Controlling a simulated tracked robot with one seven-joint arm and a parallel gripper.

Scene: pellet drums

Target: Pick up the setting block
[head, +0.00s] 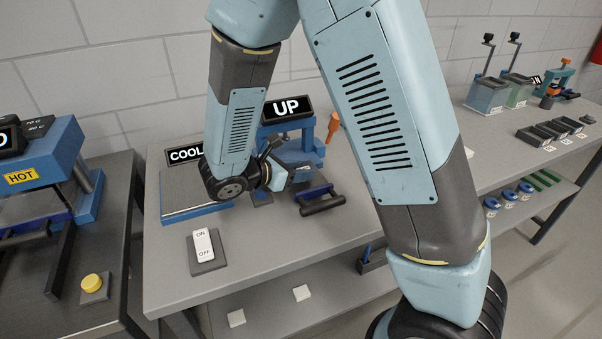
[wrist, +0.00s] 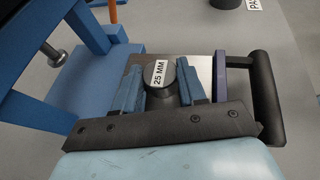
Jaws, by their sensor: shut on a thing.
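The setting block (wrist: 184,88) is a dark round piece with a white "25 MM" label in the wrist view. My gripper (wrist: 160,80) is shut on it, with one blue finger on each side. In the head view my gripper (head: 290,175) is in front of the blue press frame (head: 310,145) under the "UP" sign. I cannot make out the block there. In the wrist view a grey metal plate (wrist: 204,66) with a blue edge bar and a black handle (wrist: 265,98) lies beyond and right of the block. I cannot tell whether the block touches the plate.
A "COOL" sign (head: 186,154) and a grey plate (head: 195,200) stand left of my gripper. An ON/OFF switch (head: 204,246) is near the front edge. The "HOT" press (head: 30,175) is on the left bench. The bench front around the switch is clear.

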